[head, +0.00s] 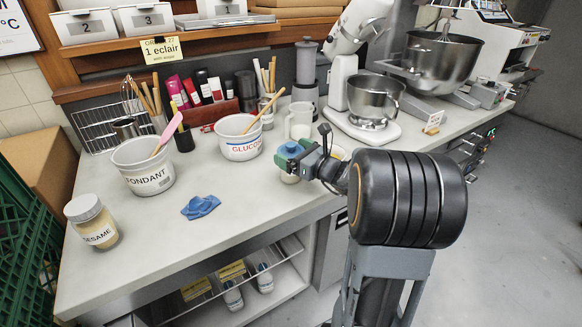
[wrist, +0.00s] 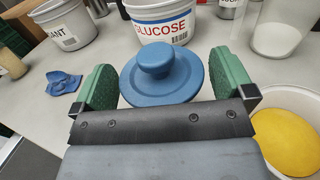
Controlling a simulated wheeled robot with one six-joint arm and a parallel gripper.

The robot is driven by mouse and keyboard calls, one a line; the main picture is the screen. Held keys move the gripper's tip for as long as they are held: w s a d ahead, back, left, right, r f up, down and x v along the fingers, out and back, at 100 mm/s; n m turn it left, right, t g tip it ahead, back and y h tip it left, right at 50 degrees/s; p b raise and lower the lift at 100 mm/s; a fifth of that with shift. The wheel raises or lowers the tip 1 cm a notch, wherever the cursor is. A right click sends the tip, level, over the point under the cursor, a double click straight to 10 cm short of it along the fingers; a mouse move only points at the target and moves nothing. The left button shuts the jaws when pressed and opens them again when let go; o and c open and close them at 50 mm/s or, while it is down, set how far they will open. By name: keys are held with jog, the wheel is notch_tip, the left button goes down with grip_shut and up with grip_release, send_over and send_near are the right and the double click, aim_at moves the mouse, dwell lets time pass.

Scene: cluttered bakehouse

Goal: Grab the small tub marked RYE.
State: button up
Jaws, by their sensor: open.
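A small tub with a round blue knobbed lid (wrist: 160,76) stands on the worktop; in the head view its blue lid (head: 290,148) shows at the worktop's front part, right of the middle. No RYE label can be read on it, as my gripper hides most of its body. My gripper (wrist: 164,82) is open, with one green finger on each side of the lid. In the head view my gripper (head: 303,161) is at the tub.
A GLUCOSE tub (head: 239,144) and a FONDANT tub (head: 146,179) stand to the left, with a blue cloth (head: 201,207) and a SESAME jar (head: 92,230). A clear jug (head: 299,121) stands behind. A bowl with yellow contents (wrist: 288,140) sits close right of my gripper.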

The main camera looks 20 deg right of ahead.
jog(key=shift+w, duration=0.1)
jog(key=c, duration=1.2)
jog(key=shift+c, duration=0.3)
jog(key=shift+r, duration=0.15)
